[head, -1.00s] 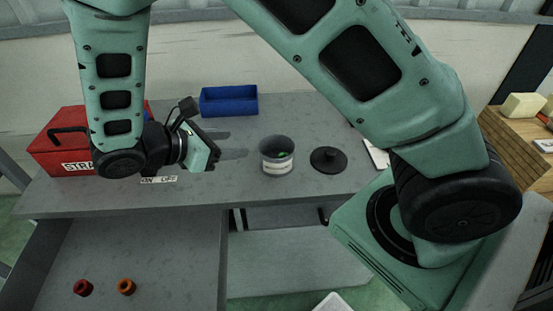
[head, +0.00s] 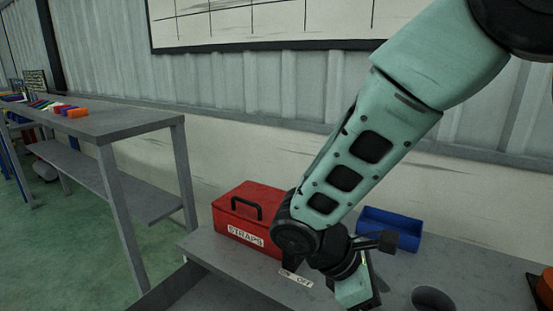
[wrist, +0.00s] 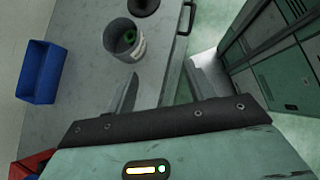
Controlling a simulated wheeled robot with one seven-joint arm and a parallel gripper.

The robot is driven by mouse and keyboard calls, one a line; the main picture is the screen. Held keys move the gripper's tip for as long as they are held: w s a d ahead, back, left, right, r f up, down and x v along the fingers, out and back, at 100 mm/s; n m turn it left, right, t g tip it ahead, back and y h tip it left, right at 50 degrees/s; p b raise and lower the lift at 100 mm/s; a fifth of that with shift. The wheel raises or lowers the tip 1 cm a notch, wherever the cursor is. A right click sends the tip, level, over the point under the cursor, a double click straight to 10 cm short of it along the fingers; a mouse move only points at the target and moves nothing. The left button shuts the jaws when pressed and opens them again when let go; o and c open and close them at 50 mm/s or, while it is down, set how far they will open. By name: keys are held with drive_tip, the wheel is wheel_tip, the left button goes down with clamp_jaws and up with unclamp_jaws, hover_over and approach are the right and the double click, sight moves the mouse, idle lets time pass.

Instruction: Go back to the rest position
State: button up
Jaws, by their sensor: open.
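My gripper (head: 357,288) hangs at the end of my bent arm over the grey workbench (head: 225,272), near its front edge, right of the red STRAPS box (head: 247,214). In the wrist view its two fingers (wrist: 168,88) are apart with nothing between them. A grey cup (wrist: 124,42) with something green inside stands on the bench beyond the fingers. Only part of the cup shows at the bottom of the head view (head: 432,298). The fingertips are not clear in the head view.
A blue bin (head: 389,228) stands behind my wrist. A black lid (wrist: 144,5) lies by the cup. Green drawers (wrist: 275,50) stand to the right in the wrist view. Another grey table (head: 105,124) with coloured items stands left, with open green floor beside it.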

drive_tip(key=s+a+r+m+y, duration=0.2)
drive_tip(key=s+m+y, duration=0.2)
drive_tip(key=s, duration=0.2)
drive_tip(key=s+a+r+m+t+y, duration=0.1)
drive_tip(key=s+a+r+m+y, duration=0.1)
drive_tip(key=s+m+y, duration=0.2)
drive_tip(key=shift+s+a+r+y, duration=0.35)
drive_tip(key=shift+s+y, duration=0.25)
drive_tip(key=shift+s, duration=0.6)
